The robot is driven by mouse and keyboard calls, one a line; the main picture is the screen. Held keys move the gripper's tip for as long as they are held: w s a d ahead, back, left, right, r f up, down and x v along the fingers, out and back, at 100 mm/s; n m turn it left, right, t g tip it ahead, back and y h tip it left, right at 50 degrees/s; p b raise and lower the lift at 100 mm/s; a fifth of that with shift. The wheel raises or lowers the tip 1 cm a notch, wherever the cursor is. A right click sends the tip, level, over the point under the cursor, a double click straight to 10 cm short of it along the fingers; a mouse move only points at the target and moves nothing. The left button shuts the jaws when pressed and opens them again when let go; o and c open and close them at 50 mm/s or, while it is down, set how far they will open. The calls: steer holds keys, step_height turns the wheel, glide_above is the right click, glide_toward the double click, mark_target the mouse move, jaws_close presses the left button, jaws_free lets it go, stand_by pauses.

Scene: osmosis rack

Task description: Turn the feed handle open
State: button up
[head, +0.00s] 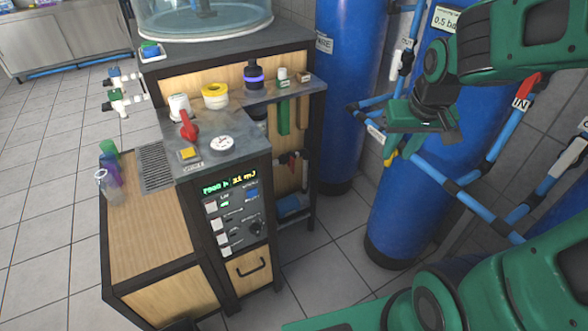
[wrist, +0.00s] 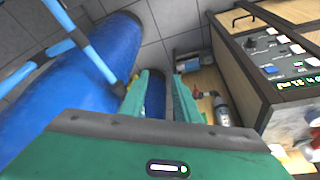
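A small red valve handle (head: 291,158) sits on pipework under the bench's right part; it also shows in the wrist view (wrist: 206,94), right of my fingers. A larger red lever (head: 188,126) stands on the bench top. A red handle (head: 527,90) is on the blue pipe by the "IN" label at the right. No readable label tells which one is the feed handle. My gripper (head: 398,148) is in front of the blue tanks, right of the bench and apart from these handles. In the wrist view its two green fingers (wrist: 158,84) are spread with nothing gripped between them.
Blue tanks (head: 345,100) stand behind and beside my gripper, with blue pipes (head: 470,200) crossing close by. The bench (head: 240,160) carries a yellow tape roll (head: 215,94), a gauge (head: 222,143) and a lit control panel (head: 232,215). The tiled floor (head: 325,240) between bench and tanks is clear.

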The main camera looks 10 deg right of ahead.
steer(key=w+a+f+n+t, duration=0.1)
steer(key=w+a+f+t, duration=0.1)
steer(key=w, duration=0.8)
steer(key=w+a+f+t, duration=0.2)
steer(key=w+a, duration=0.1)
steer(key=w, duration=0.6)
steer(key=w+d+f+t, duration=0.1)
steer(key=w+f+t, duration=0.3)
steer(key=w+f, duration=0.95)
steer(key=n+t+y, duration=0.5)
steer(key=t+y, duration=0.1)
glide_toward(294, 166)
steer(key=x, duration=0.9)
steer(key=shift+w+a, duration=0.1)
steer(key=shift+w, duration=0.1)
jaws_close()
